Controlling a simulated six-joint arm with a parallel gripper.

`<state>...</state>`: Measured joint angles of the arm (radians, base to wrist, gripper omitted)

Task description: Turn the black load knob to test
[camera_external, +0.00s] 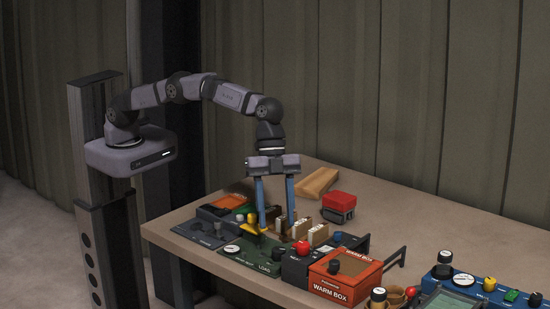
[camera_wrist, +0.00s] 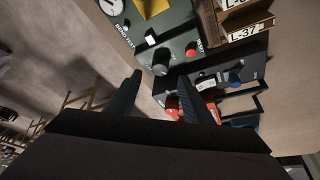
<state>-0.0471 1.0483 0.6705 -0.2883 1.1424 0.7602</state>
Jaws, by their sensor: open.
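A green panel (camera_external: 250,262) on the bench carries a round gauge, a yellow handle and a "LOAD" label. A small dark knob (camera_external: 277,253), which looks like the black load knob, stands near that label. In the wrist view a dark knob (camera_wrist: 160,60) sits on the green panel (camera_wrist: 177,42), just beyond the gap between the fingertips. Its pointer setting is too small to read. My gripper (camera_external: 277,227) points down above the panel, its two blue fingers spread and empty. It also shows in the wrist view (camera_wrist: 160,78). I cannot see it touching the knob.
An orange warm box (camera_external: 345,277) and a dark unit with a red knob (camera_external: 301,247) stand right of the panel. Labelled wooden blocks (camera_external: 318,234) stand behind. A red box (camera_external: 339,203) and wooden tray (camera_external: 316,182) lie farther back. A blue panel (camera_external: 462,283) is at right.

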